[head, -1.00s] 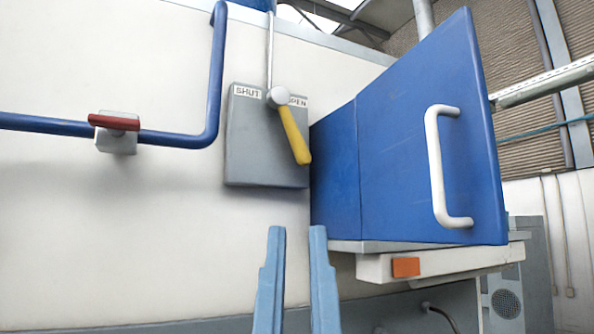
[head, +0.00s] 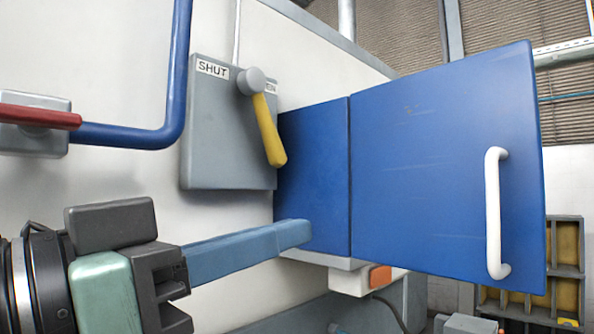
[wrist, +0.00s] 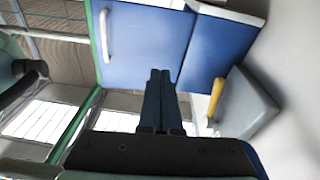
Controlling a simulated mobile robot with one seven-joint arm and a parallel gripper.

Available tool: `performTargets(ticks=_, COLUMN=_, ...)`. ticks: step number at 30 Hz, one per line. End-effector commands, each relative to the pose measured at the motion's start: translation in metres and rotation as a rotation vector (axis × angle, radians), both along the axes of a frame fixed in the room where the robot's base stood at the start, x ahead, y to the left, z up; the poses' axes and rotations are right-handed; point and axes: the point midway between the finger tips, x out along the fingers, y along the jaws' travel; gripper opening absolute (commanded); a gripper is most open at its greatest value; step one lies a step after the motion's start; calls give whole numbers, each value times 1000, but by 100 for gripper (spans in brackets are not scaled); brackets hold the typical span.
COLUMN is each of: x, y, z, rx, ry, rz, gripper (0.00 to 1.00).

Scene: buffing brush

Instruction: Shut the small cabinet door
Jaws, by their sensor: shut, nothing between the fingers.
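The blue cabinet door (head: 440,170) carries a white bar handle (head: 497,212) near its outer edge. It stands out past the blue cabinet side (head: 312,165), beyond a seam, and looks open. My gripper (head: 305,232) is shut and empty. In the head view its blue fingers lie in front of the lower cabinet side, left of the seam. In the wrist view the fingertips (wrist: 160,72) overlap the door (wrist: 145,45), away from its handle (wrist: 104,35). I cannot tell whether they touch it. The door's far face is hidden.
A grey switch box (head: 220,140) with a yellow lever (head: 268,130) is on the white wall left of the cabinet. A blue pipe (head: 182,75) and a red-handled valve (head: 35,115) are further left. An orange block (head: 380,276) sits below the cabinet.

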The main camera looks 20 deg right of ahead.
Motion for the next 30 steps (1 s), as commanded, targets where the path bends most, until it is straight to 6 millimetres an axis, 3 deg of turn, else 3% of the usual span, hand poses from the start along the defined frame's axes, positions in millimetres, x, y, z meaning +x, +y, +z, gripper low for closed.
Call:
performTargets(ticks=1, x=-14, y=1, z=12, rx=36, ry=-3, rz=-73, gripper=0)
performTargets(ticks=6, x=-52, y=8, z=18, rx=128, ry=-23, rz=-254, gripper=0)
performTargets(ticks=13, x=-64, y=3, z=18, rx=160, ry=-33, rz=-318, gripper=0)
performTargets(ticks=30, x=-59, y=-106, z=19, rx=156, ry=-31, rz=-316, gripper=0)
